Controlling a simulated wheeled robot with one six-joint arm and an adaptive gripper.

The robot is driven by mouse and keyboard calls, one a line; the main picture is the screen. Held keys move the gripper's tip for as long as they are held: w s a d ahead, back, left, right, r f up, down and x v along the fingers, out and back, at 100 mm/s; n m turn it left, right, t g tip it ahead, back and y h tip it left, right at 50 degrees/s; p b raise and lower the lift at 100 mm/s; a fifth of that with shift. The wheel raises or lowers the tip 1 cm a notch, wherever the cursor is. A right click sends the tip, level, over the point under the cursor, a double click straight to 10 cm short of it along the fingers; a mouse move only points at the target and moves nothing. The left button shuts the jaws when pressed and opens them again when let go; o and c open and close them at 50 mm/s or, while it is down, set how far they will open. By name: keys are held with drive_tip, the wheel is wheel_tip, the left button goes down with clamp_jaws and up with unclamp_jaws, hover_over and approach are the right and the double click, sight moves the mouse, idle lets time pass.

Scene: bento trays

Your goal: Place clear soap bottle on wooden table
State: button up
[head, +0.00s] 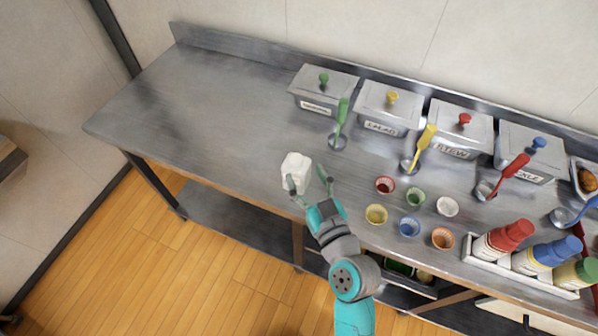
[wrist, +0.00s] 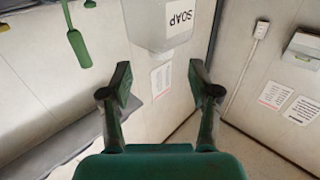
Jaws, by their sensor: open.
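The soap bottle (head: 296,167) is a pale, whitish container on the metal counter near its front edge. The fingers also show apart in the wrist view (wrist: 160,78). A brown wooden piece (head: 8,160), perhaps the wooden table, is cut off at the left edge.
The metal counter (head: 210,100) is clear left of the bottle. Lidded metal bins (head: 324,88) line its back, with colored ladles (head: 341,118) before them. Several small cups (head: 376,214) stand right of my gripper. A rack (head: 520,277) of squeeze bottles stands at the front right.

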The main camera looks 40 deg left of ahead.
sight(299, 164)
drive_tip(key=shift+x, duration=3.05)
clamp_jaws()
